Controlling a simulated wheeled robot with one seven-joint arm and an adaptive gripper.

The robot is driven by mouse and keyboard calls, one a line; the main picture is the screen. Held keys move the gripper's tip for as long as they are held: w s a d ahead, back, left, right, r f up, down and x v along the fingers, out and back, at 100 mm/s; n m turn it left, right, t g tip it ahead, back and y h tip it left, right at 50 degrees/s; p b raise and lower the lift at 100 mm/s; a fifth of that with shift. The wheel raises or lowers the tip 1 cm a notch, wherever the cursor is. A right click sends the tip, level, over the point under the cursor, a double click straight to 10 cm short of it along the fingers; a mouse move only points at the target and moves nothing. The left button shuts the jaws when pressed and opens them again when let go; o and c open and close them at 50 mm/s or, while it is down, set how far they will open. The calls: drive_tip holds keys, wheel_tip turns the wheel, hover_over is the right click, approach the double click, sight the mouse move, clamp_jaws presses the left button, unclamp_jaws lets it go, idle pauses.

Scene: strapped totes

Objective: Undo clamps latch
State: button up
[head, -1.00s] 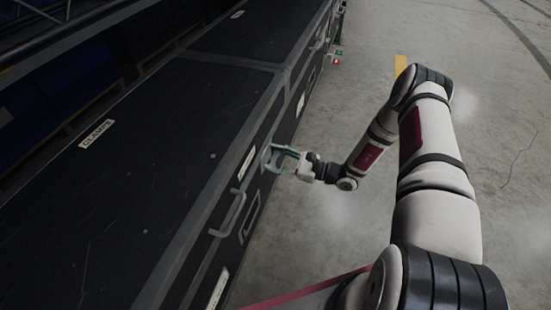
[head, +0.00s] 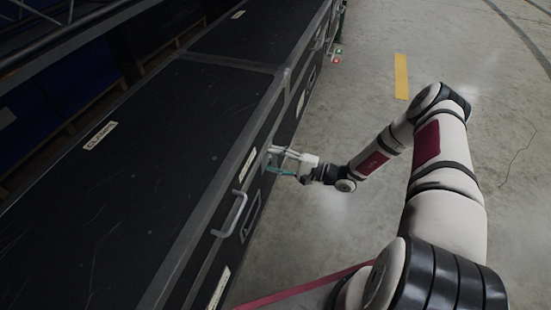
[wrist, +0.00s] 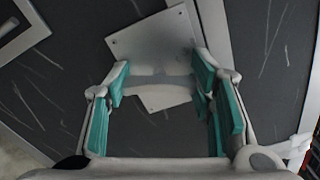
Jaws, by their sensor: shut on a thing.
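A black tote with a white CLAMPS label (head: 100,136) on its lid fills the left of the head view. My gripper (head: 271,160) is at the tote's front side, just past the grey handle. In the wrist view, a pale latch plate (wrist: 137,43) with corner rivets sits tilted on the dark panel. My gripper's teal fingers (wrist: 160,80) are on either side of a grey latch piece (wrist: 158,82) across that plate and are shut on it. The fingers hide the latch in the head view.
A grey handle (head: 231,214) sticks out of the tote's front, nearer to me. Another tote (head: 243,42) adjoins behind. Small green and red things (head: 337,56) show by its far corner. The concrete floor at right is clear, with a yellow stripe (head: 401,76).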

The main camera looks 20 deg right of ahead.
drive_tip(key=shift+n+p, duration=0.75)
drive_tip(key=shift+n, duration=1.55)
drive_tip(key=shift+f, duration=0.1)
drive_tip(key=o, duration=1.2)
drive_tip(key=v, duration=1.2)
